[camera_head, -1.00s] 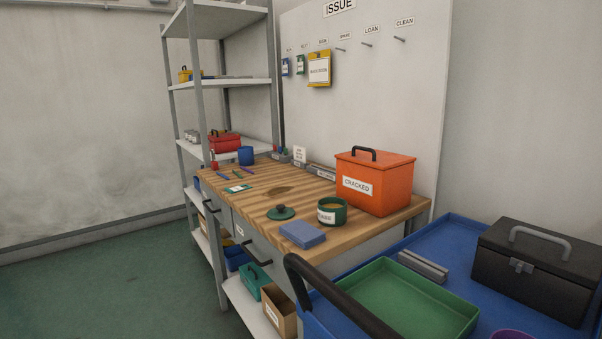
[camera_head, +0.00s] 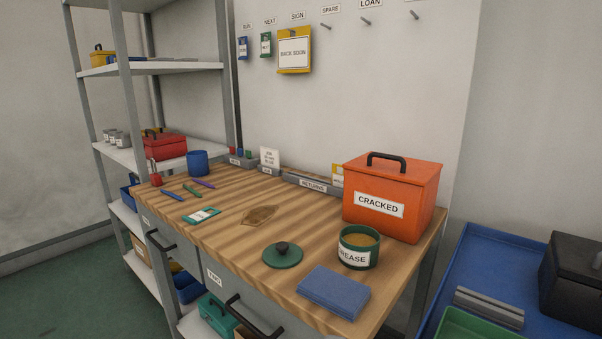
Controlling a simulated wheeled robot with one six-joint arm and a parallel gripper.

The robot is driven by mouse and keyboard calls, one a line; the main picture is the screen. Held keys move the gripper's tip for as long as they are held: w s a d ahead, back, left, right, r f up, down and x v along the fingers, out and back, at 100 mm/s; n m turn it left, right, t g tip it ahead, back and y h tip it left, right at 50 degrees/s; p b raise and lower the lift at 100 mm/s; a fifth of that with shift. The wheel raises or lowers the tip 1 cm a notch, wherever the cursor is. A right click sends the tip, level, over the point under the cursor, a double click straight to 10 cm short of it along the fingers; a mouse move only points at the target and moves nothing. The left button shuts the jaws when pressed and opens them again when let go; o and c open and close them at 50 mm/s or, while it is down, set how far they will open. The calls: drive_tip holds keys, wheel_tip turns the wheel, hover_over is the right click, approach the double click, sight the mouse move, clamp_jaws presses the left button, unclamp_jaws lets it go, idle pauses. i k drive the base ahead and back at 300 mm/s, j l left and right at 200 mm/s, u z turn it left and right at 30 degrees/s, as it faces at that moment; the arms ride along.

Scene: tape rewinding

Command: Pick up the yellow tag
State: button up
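A small yellow tag (camera_head: 337,176) with a white label stands at the back of the bench, by the right end of the tray labelled RETURNS (camera_head: 311,184). The orange box marked CRACKED (camera_head: 393,199) hides its right part. A larger yellow sign reading BACK SOON (camera_head: 294,51) hangs on the wall board under the SIGN label. A blue tag (camera_head: 243,48) and a green tag (camera_head: 266,46) hang to its left. My gripper is not in view.
The wooden bench (camera_head: 225,235) carries a green-and-white card (camera_head: 201,216), a green lid (camera_head: 282,255), a grease tin (camera_head: 358,248), blue cloths (camera_head: 333,292), pens and a blue cup (camera_head: 198,162). Shelves stand left. A blue surface (camera_head: 470,255) lies right.

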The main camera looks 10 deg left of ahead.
sight(337, 179)
drive_tip(key=i+j+u, duration=0.1)
drive_tip(key=i, duration=0.25)
drive_tip(key=i+j, duration=0.25)
drive_tip(key=j, duration=0.15)
drive_tip(key=i+j, duration=0.25)
drive_tip(key=j, duration=0.15)
drive_tip(key=i+j, duration=0.3)
drive_tip(key=j, duration=0.15)
drive_tip(key=i+j, duration=0.25)
drive_tip(key=j, duration=0.15)
drive_tip(key=i+j, duration=0.25)
drive_tip(key=j, duration=0.15)
drive_tip(key=i+j, duration=0.25)
drive_tip(key=j, duration=0.15)
